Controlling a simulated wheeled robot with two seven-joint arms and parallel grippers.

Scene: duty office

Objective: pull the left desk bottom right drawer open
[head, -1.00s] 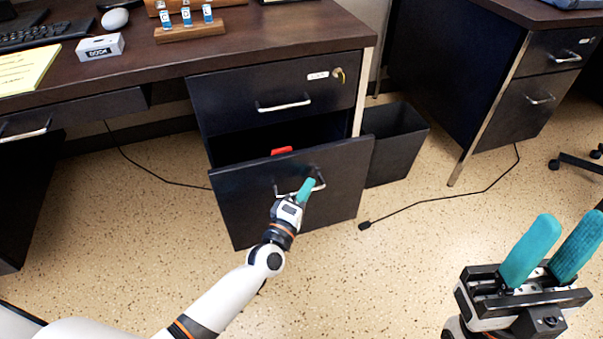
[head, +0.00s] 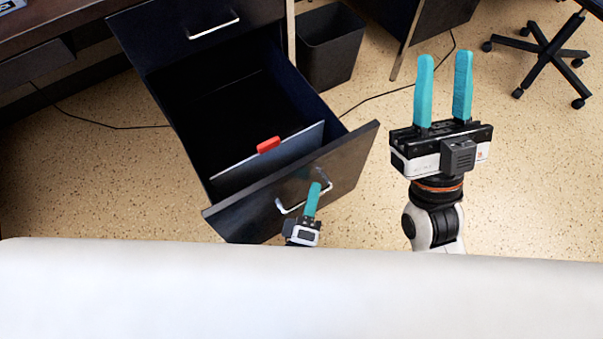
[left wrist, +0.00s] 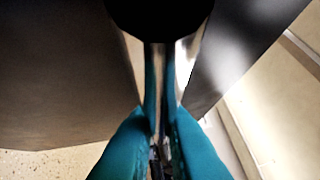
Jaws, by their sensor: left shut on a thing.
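The bottom right drawer (head: 350,165) of the left desk is dark and stands far out of the cabinet in the head view. Its inside is visible, with a grey divider (head: 240,172) carrying a red tab (head: 268,145). My left gripper (head: 312,199) is at the drawer's front and shut on its silver handle (head: 283,207). In the left wrist view the teal fingers (left wrist: 160,135) close around the handle bar. My right gripper (head: 443,92) is open and empty, fingers pointing up, to the right of the drawer.
The upper drawer (head: 190,30) above it is closed. A black waste bin (head: 330,45) stands right of the cabinet. A wheeled chair base (head: 545,48) is at the top right. A large white surface covers the bottom of the head view. Speckled floor (head: 90,185) is clear at left.

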